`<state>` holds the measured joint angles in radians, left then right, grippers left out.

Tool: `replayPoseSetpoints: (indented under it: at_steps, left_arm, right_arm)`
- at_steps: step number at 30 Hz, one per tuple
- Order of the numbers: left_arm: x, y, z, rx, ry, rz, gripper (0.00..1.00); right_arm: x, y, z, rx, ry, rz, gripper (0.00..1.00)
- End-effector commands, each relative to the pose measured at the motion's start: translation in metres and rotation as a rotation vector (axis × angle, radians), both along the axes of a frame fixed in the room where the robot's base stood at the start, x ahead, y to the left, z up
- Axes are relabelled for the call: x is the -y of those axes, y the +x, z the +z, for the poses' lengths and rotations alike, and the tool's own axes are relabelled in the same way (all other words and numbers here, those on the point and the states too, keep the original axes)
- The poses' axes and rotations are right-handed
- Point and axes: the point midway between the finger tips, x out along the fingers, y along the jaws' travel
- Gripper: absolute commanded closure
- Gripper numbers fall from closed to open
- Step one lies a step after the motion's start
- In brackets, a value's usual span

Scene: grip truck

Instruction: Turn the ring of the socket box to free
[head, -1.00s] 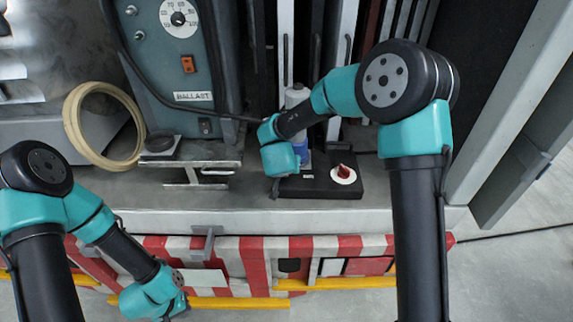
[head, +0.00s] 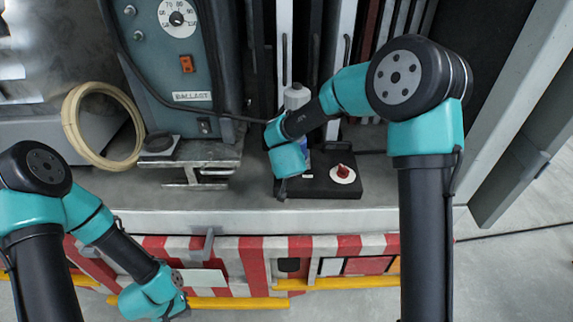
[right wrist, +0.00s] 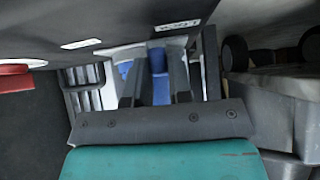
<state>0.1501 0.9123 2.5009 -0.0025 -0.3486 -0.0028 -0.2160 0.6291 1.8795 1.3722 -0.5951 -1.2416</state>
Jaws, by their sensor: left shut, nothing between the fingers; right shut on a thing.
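The black socket box (head: 320,180) lies on the truck's ledge, with a red knob on a white disc (head: 343,174) on its top. My right gripper (head: 283,190) is at the left end of the box. The right wrist view shows its two fingers (right wrist: 155,88) shut on a blue part (right wrist: 158,62), which looks like the ring. The fingers and the box hide most of it, so its turn position cannot be read. Pale labels show on the dark box face (right wrist: 80,44). My left gripper (head: 178,308) is shut and empty, low in front of the striped bumper.
A grey ballast unit (head: 180,60) stands at the back left, with a pale hose coil (head: 72,125) beside it. A grey-white bottle (head: 296,95) stands behind my right wrist. A black cable runs across. The ledge's front strip is clear.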

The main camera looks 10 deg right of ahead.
Motion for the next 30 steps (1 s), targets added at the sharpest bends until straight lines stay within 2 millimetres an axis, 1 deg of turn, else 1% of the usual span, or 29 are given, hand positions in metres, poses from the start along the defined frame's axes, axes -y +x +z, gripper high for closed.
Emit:
replayPoseSetpoints:
  at_steps: [7, 8, 12, 15, 23, 26, 30]
  left_arm:
    - [0.000, 0.000, 0.000, 0.000, 0.000, 0.000, 1.00]
    - [0.000, 0.000, 0.000, 0.000, 0.000, 0.000, 1.00]
    - [0.000, 0.000, 0.000, 0.000, 0.000, 0.000, 1.00]
    - [0.000, 0.000, 0.000, 0.000, 0.000, 0.000, 1.00]
    - [0.000, 0.000, 0.000, 0.000, 0.000, 0.000, 1.00]
    - [0.000, 0.000, 0.000, 0.000, 0.000, 0.000, 1.00]
    - [0.000, 0.000, 0.000, 0.000, 0.000, 0.000, 1.00]
  right_arm:
    - [0.000, 0.000, 0.000, 0.001, -0.001, 0.002, 1.00]
    - [0.000, 0.000, 0.000, 0.000, 0.000, 0.001, 0.78]
    - [0.000, 0.000, 0.000, 0.000, 0.000, 0.001, 0.64]
    - [0.000, 0.000, 0.000, 0.000, 0.000, 0.001, 0.56]
    - [0.000, -0.001, 0.001, 0.000, 0.001, 0.001, 0.56]
    - [-0.001, -0.003, 0.004, 0.002, 0.000, 0.001, 0.56]
    - [-0.004, -0.013, 0.015, 0.002, 0.001, 0.001, 0.56]
